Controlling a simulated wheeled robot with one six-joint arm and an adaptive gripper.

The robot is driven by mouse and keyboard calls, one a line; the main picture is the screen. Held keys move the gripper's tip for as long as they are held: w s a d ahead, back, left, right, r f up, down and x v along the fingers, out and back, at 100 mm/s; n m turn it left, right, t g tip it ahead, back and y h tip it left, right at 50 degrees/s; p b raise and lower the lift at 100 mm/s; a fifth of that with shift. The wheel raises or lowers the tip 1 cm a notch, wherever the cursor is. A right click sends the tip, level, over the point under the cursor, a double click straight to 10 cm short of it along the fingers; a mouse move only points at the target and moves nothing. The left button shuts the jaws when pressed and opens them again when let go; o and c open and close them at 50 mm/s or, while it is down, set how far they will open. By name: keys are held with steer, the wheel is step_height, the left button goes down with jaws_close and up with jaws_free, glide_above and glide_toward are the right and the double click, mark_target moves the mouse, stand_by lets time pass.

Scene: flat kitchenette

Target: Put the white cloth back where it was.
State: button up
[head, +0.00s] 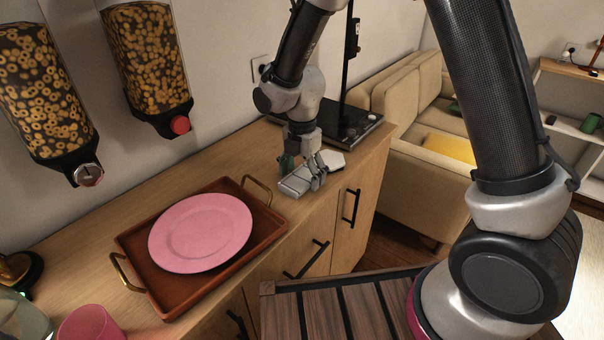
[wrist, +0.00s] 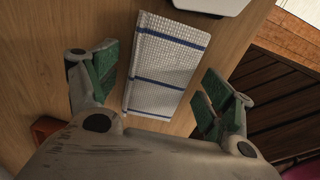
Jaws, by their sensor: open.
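The white cloth (wrist: 167,66) has blue stripes and lies folded flat on the wooden counter. In the head view the cloth (head: 293,187) is partly hidden by my gripper, near the counter's front edge. My gripper (head: 303,174) is low over the counter at the cloth. In the wrist view my gripper (wrist: 158,92) is open, with one green-padded finger to the left of the cloth and the other to its right. The cloth lies between them with gaps on both sides, and nothing is gripped. I cannot tell how high the fingertips are above the counter.
A white flat object (head: 332,160) lies just beyond the cloth. A brown tray (head: 167,300) with a pink plate (head: 200,232) stands to the left. A black stand (head: 350,130) is behind. Cereal dispensers (head: 148,60) hang on the wall. Bare counter (head: 222,165) lies behind the tray.

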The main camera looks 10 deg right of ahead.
mark_target(302, 174)
step_height(302, 174, up, 11)
steer(key=s+d+r+m+t, duration=0.1)
steer(key=s+d+r+m, duration=0.1)
steer(key=d+r+m, duration=0.7)
steer(key=s+d+r+m+t, duration=0.1)
steer(key=s+d+r+m, duration=0.1)
steer(key=s+d+m, duration=0.7)
steer(key=s+d+r+m+t, duration=0.2)
steer(key=s+d+r+m, duration=0.1)
steer(key=s+d+m, duration=0.6)
steer(key=shift+s+d, duration=0.45)
steer(key=shift+d, duration=0.2)
steer(key=shift+r, duration=0.1)
